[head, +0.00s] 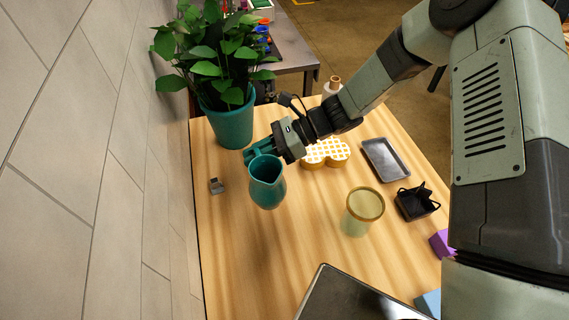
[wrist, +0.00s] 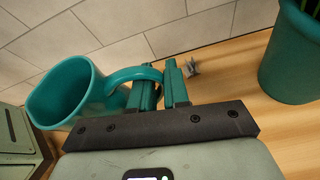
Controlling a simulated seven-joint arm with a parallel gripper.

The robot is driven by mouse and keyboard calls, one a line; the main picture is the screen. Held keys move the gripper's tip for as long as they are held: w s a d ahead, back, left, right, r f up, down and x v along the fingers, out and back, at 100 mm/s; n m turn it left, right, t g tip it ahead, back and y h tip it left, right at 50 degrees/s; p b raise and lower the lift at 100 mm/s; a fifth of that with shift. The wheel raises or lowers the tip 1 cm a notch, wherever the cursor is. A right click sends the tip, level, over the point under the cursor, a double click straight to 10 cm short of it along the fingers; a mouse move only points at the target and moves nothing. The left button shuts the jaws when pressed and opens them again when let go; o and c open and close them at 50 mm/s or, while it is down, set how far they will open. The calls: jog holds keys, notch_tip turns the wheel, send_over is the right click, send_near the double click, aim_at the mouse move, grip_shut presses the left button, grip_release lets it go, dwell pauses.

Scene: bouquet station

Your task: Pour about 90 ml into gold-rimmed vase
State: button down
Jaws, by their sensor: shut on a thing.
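A teal pitcher (head: 268,190) hangs in my gripper left of the middle in the head view, close to upright, its mouth facing up. It seems to be off the table. My gripper (head: 258,151) is shut on the pitcher's handle, which shows between the fingers (wrist: 166,86) in the wrist view. The pitcher's body (wrist: 70,92) is on the left there. No liquid is visible inside it. The gold-rimmed vase (head: 357,222) is pale yellow-green and stands upright on the table, to the right of the pitcher and apart from it. I cannot tell its liquid level.
A potted plant in a teal pot (head: 231,124) stands behind my gripper. A yellow-and-white patterned block (head: 325,152), grey tray (head: 386,160) and black holder (head: 415,203) are to the right. A tiled wall (head: 105,190) borders the left. A dark panel (head: 350,295) is in front.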

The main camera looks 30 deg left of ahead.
jog(key=shift+r, duration=0.25)
jog(key=shift+w, duration=0.3)
jog(key=w+d+f, duration=0.1)
jog(key=w+d, duration=0.2)
jog(key=w, duration=0.2)
jog(key=w+d+f, duration=0.1)
jog(key=w+d, duration=0.2)
jog(key=w, duration=0.3)
jog(key=w+d+f, duration=0.1)
jog(key=w+d, duration=0.2)
jog(key=w, duration=0.2)
jog(key=shift+w+f, duration=0.35)
jog(key=shift+f, duration=0.05)
jog(key=shift+s+d, duration=0.1)
jog(key=shift+s+d+r+n+t+y, duration=0.3)
jog(key=shift+s+d+n+y, duration=0.2)
jog(key=shift+n, duration=0.25)
jog(key=shift+s+d+r+n+t+y, duration=0.35)
jog(key=shift+d+n+y, duration=0.15)
jog(key=shift+n, duration=0.25)
jog(key=s+d+r+n+y, duration=0.2)
jog(key=s+d+r+n, duration=0.1)
jog(key=d+r+n, duration=0.1)
jog(key=shift+s+r+n+t+y, duration=0.2)
jog(key=shift+r+n+t+y, duration=0.25)
jog(key=shift+r, duration=0.95)
jog(key=shift+s+d+r+n+g+y, duration=0.3)
jog(key=shift+d+r+n, duration=0.1)
jog(key=shift+r+n, duration=0.3)
